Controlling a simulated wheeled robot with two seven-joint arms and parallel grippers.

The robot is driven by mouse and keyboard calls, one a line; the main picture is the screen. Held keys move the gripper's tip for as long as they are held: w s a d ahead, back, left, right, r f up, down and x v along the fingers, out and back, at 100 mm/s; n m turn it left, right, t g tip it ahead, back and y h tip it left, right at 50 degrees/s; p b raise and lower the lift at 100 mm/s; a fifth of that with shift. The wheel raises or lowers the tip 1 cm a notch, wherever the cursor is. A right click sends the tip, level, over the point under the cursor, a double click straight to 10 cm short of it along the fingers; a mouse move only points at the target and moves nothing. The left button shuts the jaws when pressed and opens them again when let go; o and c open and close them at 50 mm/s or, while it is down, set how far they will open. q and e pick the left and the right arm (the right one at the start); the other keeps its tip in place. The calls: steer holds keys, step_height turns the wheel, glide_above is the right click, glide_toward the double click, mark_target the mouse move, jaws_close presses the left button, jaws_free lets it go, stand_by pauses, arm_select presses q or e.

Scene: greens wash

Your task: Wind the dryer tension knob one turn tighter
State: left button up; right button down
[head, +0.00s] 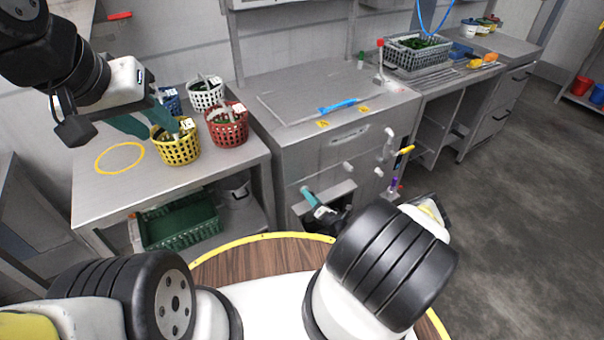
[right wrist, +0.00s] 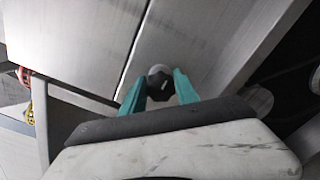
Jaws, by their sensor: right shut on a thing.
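The knob (right wrist: 160,83) is a small dark faceted knob with a greyish top on a grey metal panel in the right wrist view. My right gripper (right wrist: 159,88) has its teal fingers on either side of it and is shut on it. In the head view my right gripper (head: 307,192) is at the lower front of the grey cabinet (head: 345,145); the knob cannot be made out there. My left gripper (head: 165,128) is above the left table, its teal fingers spread apart, close to the yellow basket (head: 178,151). It appears empty.
Red (head: 228,128), white (head: 206,95) and blue baskets stand on the left table (head: 150,184). A green crate (head: 180,222) is below. White fittings (head: 389,145) and a yellow-tipped lever (head: 405,151) project from the cabinet front.

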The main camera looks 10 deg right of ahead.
steer(key=m, duration=0.6)
steer(key=shift+f+m, duration=0.15)
steer(key=shift+m, duration=0.15)
steer(key=m, duration=0.5)
steer(key=shift+m, duration=0.3)
steer(key=shift+f, duration=0.1)
steer(key=c, duration=0.9)
jaws_free()
steer(key=shift+s, duration=0.1)
steer(key=v, duration=0.7)
steer(key=shift+s+d, duration=0.15)
steer(key=shift+s, duration=0.15)
